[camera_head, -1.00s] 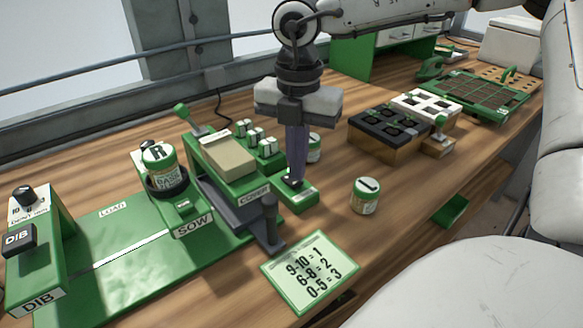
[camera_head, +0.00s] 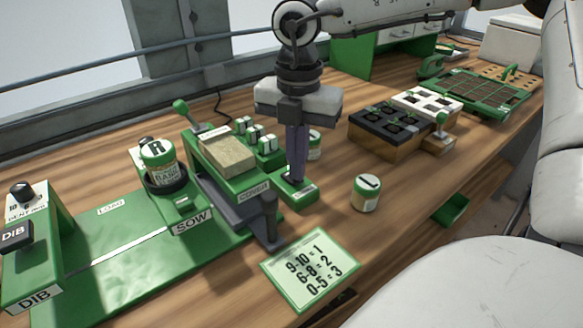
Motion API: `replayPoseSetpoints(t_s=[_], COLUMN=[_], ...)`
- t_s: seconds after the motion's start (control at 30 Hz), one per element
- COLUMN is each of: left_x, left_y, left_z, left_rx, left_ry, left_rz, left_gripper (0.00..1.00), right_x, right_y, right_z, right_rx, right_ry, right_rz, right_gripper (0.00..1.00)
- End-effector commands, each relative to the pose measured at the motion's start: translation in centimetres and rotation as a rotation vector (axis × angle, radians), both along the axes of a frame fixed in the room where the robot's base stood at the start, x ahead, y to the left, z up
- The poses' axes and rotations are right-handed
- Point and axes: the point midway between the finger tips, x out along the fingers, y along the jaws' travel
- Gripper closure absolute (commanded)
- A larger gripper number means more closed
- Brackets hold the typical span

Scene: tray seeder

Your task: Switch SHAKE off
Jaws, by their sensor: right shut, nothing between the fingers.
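A small green switch box (camera_head: 303,197) with a black top sits on the bench beside the COVER station; its label is too small to read, so I cannot tell whether it is SHAKE. My right gripper (camera_head: 296,178) points straight down with its dark fingers shut and empty. Its fingertips are at the top of that box and hide part of the black piece, so its position cannot be told. Contact looks likely but is not certain. My left gripper is not in view.
Left of the gripper are the COVER station (camera_head: 255,189) with a tan block, a lever (camera_head: 181,106) and jar R (camera_head: 158,150).

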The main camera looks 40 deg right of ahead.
Motion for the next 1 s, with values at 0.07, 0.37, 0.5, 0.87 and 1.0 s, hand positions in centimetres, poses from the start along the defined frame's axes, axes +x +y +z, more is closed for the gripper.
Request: replayPoseSetpoints(t_s=[0.07, 0.37, 0.5, 0.87, 1.0], left_x=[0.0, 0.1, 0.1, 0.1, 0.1], left_y=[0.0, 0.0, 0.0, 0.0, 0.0], left_z=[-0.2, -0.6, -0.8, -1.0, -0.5], left_rx=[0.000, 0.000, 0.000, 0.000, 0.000], left_ry=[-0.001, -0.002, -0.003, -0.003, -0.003], left_rz=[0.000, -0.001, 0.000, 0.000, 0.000], left_gripper=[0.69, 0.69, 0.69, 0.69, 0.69], right_x=[0.0, 0.0, 0.0, 0.0, 0.0], right_y=[0.0, 0.0, 0.0, 0.0, 0.0], right_z=[-0.2, -0.6, -0.8, -1.0, -0.2], right_rx=[0.000, 0.000, 0.000, 0.001, 0.000], right_ry=[0.000, 0.000, 0.000, 0.001, 0.001], right_rz=[0.000, 0.000, 0.000, 0.000, 0.000], right_gripper=[1.00, 1.00, 1.00, 1.00, 1.00])
